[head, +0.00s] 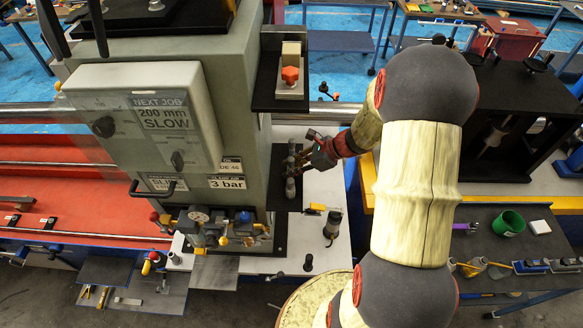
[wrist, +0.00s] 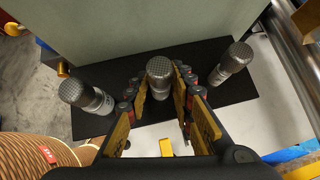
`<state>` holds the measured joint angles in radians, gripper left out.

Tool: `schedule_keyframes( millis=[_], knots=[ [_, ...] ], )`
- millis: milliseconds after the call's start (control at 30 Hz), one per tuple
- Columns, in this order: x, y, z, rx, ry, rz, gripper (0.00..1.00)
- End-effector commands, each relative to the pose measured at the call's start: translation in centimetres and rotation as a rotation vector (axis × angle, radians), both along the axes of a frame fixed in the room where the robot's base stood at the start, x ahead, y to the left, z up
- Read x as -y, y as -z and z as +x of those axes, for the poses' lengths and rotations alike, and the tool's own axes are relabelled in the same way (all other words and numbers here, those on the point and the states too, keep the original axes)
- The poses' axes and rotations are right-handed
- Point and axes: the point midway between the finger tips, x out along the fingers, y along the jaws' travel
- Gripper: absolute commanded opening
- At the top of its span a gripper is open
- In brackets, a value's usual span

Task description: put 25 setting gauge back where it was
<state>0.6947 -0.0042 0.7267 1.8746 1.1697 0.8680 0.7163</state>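Three grey setting gauges with knurled round heads stand upright on a black shelf in the wrist view: a left one (wrist: 88,96), a middle one (wrist: 160,78) and a right one (wrist: 233,62). Their size markings are too small to read, so I cannot tell which is the 25. My gripper (wrist: 161,82) has its fingers on either side of the middle gauge, close to it; whether they press on it I cannot tell. In the head view my gripper (head: 302,158) is at the gauges beside the grey-green machine, and partly hides them.
The machine's tall housing (head: 180,120) rises right behind the shelf (wrist: 127,55). A black bracket with a red knob (head: 290,75) juts out above my gripper. A dark tool (head: 332,226) stands on the white surface nearby. A rail (wrist: 300,75) runs right of the shelf.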

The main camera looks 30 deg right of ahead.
Motion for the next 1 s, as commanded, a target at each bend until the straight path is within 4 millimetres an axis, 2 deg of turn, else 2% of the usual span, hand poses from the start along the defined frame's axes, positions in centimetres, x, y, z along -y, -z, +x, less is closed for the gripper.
schedule_keyframes(
  millis=[167,567,767,1000],
  knots=[
    [0.0,0.0,0.0,0.0,0.0,0.0,0.36],
    [0.1,-0.6,0.0,0.001,0.0,-0.001,0.36],
    [1.8,-2.8,-1.7,0.003,0.004,-0.002,0.36],
    [4.3,-6.3,-4.3,0.003,0.003,-0.003,0.36]
  ],
)
